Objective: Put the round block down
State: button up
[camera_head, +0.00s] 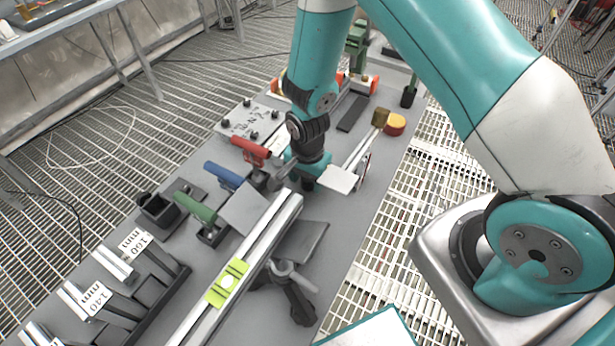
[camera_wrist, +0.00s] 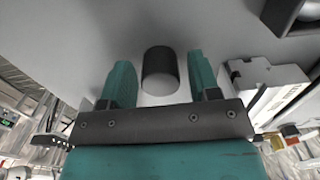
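The round block (camera_wrist: 160,74), a dark short cylinder with a pale grey end face, is between the two teal fingers of my gripper (camera_wrist: 160,62) in the wrist view. A narrow gap shows on each side of it, so the fingers are open around it and do not appear to touch it. It appears to be against the grey tabletop; its far end contact is hard to make out. In the head view my gripper (camera_head: 308,180) is low over the grey bench (camera_head: 345,185), near a white plate; the block is not clearly distinguishable there.
A yellow-red round piece (camera_head: 395,124) sits behind right. A white block (camera_wrist: 272,88) is close right in the wrist view.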

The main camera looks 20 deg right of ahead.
notch_tip(320, 180, up, 12)
jog(key=b, duration=0.1)
jog(key=s+a+r+n+y, duration=0.2)
jog(key=s+r+n, duration=0.7)
jog(key=r, duration=0.1)
jog(key=s+a+r+n+y, duration=0.2)
jog(key=s+r+n, duration=0.7)
jog(key=r, duration=0.1)
jog(key=shift+s+a, duration=0.3)
